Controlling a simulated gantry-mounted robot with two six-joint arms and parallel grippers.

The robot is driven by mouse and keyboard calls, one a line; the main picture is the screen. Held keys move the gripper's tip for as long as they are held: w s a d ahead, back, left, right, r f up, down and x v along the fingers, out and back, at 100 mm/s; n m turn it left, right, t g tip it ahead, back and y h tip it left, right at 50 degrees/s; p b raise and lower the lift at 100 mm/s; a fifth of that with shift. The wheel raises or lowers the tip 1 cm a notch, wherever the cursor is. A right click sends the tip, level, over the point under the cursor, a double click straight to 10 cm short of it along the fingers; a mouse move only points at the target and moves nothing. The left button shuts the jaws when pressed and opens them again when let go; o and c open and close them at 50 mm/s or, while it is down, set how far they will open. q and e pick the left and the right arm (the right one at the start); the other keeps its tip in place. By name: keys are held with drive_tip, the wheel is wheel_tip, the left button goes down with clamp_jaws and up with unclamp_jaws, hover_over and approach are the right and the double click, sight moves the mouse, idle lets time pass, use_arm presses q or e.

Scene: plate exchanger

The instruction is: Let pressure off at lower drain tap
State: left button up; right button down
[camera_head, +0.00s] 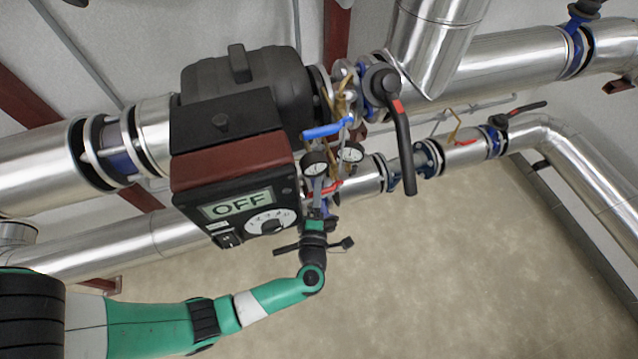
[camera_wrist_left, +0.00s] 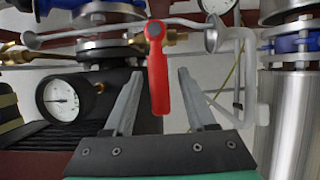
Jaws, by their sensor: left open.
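A small tap with a red lever handle (camera_wrist_left: 158,78) hangs down in the middle of the left wrist view. In the head view its red lever (camera_head: 332,188) is small, below the gauges and partly crowded by fittings. My left gripper (camera_wrist_left: 158,95) is open, with one finger on each side of the red lever. Gaps show between the lever and both fingers, and I cannot tell its depth between them. In the head view the left gripper (camera_head: 317,207) reaches up from below to the fittings beside the control box. My right gripper is not in view.
A control box (camera_head: 237,205) reading OFF stands just left of the gripper. Pressure gauges (camera_head: 315,163), a blue lever (camera_head: 328,130) and a black-handled valve (camera_head: 398,125) crowd above. Large silver pipes (camera_head: 500,68) run across. The floor below is clear.

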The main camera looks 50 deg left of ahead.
use_arm(q)
drive_tip(key=shift+x, duration=1.1)
clamp_jaws()
idle(0.6)
